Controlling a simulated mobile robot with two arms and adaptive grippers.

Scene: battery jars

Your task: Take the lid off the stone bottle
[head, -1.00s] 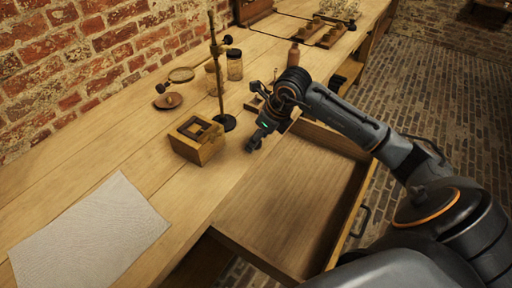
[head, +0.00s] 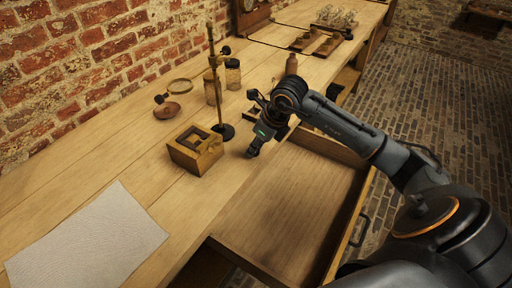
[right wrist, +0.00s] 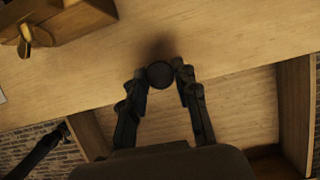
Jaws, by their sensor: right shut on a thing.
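A brown bottle with a narrow neck (head: 291,64), which looks like the stone bottle, stands on the bench just behind my right arm. Whether a lid sits on it is too small to tell. My right gripper (head: 252,152) is low over the bench's front edge, between the wooden box and the open drawer, apart from that bottle. In the right wrist view my right gripper (right wrist: 160,77) is shut on a small dark round thing (right wrist: 160,74), with a shadow on the wood beyond it. I cannot tell whether this is a lid.
A wooden box (head: 184,160) stands left of the gripper. The drawer (head: 300,205) is open and empty. A pale cloth (head: 90,240) lies front left.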

